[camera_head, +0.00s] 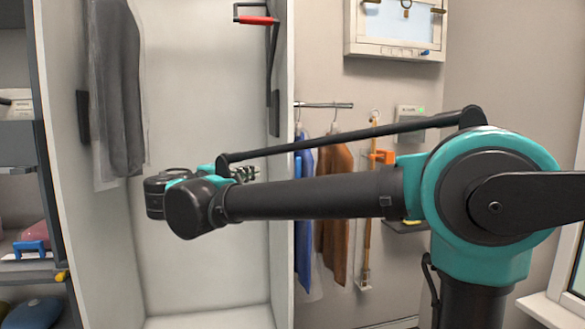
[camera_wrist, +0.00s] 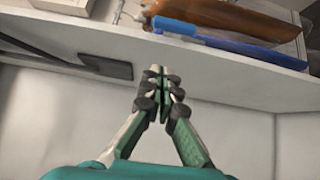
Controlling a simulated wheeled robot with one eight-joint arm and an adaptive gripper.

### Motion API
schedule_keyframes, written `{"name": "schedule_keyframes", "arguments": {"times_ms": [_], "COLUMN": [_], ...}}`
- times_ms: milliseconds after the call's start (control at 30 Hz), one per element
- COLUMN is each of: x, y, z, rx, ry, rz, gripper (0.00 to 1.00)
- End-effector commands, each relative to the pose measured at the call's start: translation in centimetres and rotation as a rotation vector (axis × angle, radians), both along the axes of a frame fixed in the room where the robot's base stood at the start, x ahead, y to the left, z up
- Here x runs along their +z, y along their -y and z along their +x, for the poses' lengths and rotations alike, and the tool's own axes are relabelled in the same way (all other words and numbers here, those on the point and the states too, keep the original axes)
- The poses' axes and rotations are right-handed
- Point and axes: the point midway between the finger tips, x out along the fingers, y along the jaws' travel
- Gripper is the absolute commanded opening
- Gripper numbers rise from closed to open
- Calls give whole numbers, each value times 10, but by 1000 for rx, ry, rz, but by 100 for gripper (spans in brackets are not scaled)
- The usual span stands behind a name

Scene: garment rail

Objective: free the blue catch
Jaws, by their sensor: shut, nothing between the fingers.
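Two small blue fittings show in the head view, and I cannot tell for sure which is the blue catch. One blue fitting (camera_head: 424,52) is at the lower right edge of a white wall cabinet. A blue clip-like piece (camera_head: 31,246) is on the shelf at the far left. My gripper (camera_wrist: 158,75) is shut and empty in the wrist view, with fingertips together. In the head view my gripper (camera_head: 244,174) is partly hidden behind my arm, in front of the open white wardrobe and apart from both blue fittings.
The white wardrobe (camera_head: 205,240) has a dark garment (camera_head: 118,85) hanging at left and a red-handled lever (camera_head: 258,20) on its right wall. Blue (camera_head: 303,200) and brown (camera_head: 333,205) garments hang right of its side panel. An orange clip (camera_head: 382,156) is on a wall-mounted pole.

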Motion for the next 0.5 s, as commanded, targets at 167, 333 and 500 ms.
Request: {"name": "schedule_keyframes", "arguments": {"times_ms": [167, 333, 500], "x": [0, -1, -1], "y": [1, 3, 15], "z": [0, 5, 24], "rx": [-1, -2, -5], "ry": [-1, -2, -2], "rz": [0, 1, 1], "gripper": [0, 0, 0]}}
